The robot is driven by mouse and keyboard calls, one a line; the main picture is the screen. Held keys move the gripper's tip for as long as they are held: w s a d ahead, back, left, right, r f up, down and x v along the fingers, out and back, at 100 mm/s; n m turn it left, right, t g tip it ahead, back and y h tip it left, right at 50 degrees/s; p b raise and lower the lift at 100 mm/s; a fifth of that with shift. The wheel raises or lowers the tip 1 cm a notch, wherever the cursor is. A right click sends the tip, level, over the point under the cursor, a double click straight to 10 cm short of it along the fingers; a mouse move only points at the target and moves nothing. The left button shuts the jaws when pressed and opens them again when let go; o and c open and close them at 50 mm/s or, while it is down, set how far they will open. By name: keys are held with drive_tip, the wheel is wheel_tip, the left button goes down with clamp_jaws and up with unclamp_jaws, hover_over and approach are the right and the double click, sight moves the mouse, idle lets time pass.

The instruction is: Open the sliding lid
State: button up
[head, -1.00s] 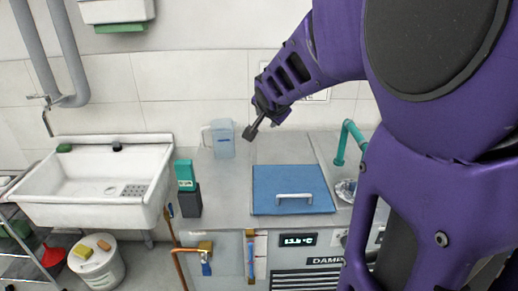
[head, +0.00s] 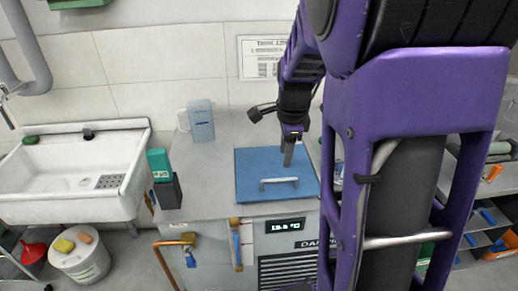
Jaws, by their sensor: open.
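The sliding lid (head: 256,165) is a flat blue panel on top of the grey metal unit. A pale bar handle (head: 279,182) runs along its front part. The lid looks closed, with no gap showing. My gripper (head: 288,163) points down over the lid, just behind the handle in the picture. It is open and empty; the handle is not between its fingers. Its height above the lid is hard to tell.
A translucent jug (head: 201,121) stands at the back left of the unit's top. A teal box and dark holder (head: 166,190) stand at its left edge. The white sink (head: 75,175) is further left. A copper pipe (head: 163,262) runs at the front.

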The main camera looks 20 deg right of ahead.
sight(282, 181)
drive_tip(key=f, duration=0.3)
drive_tip(key=w+f+b, duration=0.1)
drive_tip(key=f, duration=0.2)
drive_tip(key=w+f, duration=0.1)
drive_tip(key=f, duration=0.2)
drive_tip(key=shift+d+f+b, duration=0.25)
drive_tip(key=shift+f+b, duration=0.1)
drive_tip(key=shift+b, duration=0.05)
drive_tip(key=shift+c, duration=0.2)
clamp_jaws()
idle(0.7)
